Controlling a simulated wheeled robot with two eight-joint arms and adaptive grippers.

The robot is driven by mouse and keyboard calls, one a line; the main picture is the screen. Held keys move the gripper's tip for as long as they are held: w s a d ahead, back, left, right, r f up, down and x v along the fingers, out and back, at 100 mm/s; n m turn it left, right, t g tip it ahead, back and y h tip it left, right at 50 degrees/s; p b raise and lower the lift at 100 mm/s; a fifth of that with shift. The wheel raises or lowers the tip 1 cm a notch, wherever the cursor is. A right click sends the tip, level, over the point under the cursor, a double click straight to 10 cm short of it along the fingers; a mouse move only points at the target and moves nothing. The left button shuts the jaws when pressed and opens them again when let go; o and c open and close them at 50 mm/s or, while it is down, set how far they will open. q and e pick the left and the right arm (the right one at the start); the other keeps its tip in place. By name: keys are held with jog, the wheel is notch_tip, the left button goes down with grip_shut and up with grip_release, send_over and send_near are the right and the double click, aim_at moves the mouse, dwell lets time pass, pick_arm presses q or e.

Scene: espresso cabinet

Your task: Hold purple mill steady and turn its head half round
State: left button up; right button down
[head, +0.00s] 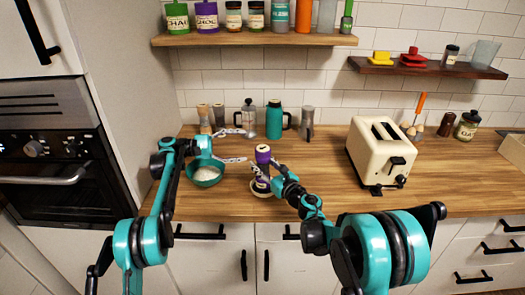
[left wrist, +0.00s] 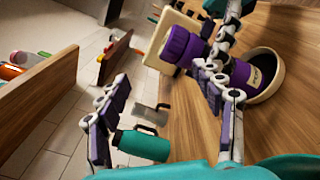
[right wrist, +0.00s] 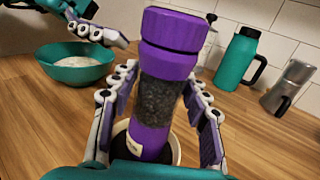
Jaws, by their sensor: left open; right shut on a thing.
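The purple mill (head: 263,156) has a purple head, a dark clear middle and a purple lower body. It stands upright, its foot in or just before a pale-rimmed dish (head: 251,191); which one I cannot tell. My right gripper (right wrist: 160,82) is shut on the mill's body, with one finger on each side. The mill's head (right wrist: 172,30) rises free above those fingers. My left gripper (head: 243,147) is open and empty, just left of the mill's head. In the left wrist view its spread fingers (left wrist: 155,80) are apart from the purple head (left wrist: 180,47).
A teal bowl of white powder (head: 205,174) stands left of the mill, under my left arm. A cream toaster (head: 378,150) is at right. Bare counter lies between mill and toaster.

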pick_arm(q)
jog(key=m+t, duration=0.2)
jog(key=m, duration=0.2)
jog(key=m+t+y, duration=0.2)
jog(key=m+t, duration=0.4)
jog(key=m, duration=1)
send_near(264, 148)
jog(key=x, duration=0.6)
jog(key=f+x, duration=0.1)
jog(key=x, duration=0.3)
jog(key=c, duration=1.2)
